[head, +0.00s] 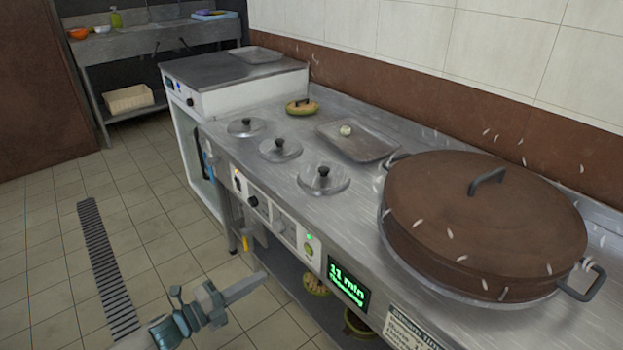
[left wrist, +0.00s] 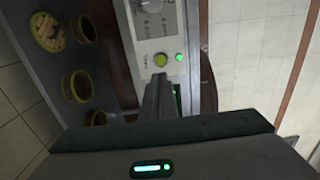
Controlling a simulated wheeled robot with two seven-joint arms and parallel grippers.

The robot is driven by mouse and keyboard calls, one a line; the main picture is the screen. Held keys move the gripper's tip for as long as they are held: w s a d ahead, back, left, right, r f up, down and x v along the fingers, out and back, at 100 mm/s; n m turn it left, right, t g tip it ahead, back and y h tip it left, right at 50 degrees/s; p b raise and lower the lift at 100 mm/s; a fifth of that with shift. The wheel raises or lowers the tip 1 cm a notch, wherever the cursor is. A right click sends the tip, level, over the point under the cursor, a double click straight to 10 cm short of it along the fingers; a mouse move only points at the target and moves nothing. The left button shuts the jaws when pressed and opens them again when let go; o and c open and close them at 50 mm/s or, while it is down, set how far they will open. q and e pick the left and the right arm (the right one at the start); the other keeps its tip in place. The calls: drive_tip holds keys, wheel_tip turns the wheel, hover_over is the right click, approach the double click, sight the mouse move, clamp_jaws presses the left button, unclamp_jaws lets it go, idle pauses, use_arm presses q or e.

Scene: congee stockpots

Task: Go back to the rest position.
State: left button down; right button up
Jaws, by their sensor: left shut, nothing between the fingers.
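My left gripper (head: 246,288) is in the head view at the lower middle, in front of the steel counter and above the tiled floor. Its fingers are together with nothing between them. In the left wrist view the shut fingers (left wrist: 159,95) point toward the control panel (left wrist: 160,30), close to a round green-yellow knob and a lit green light. I cannot tell from this view whether they touch the panel. My right gripper is not in view.
A large brown lidded pot (head: 485,215) stands on the counter (head: 255,170), with small round lids (head: 323,180) and a steel tray (head: 358,140) to its left. A lit green display (head: 347,284) is on the counter's front. Floor at left (head: 180,230) is open.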

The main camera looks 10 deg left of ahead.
use_arm(q)
drive_tip(key=shift+d+f, duration=0.1)
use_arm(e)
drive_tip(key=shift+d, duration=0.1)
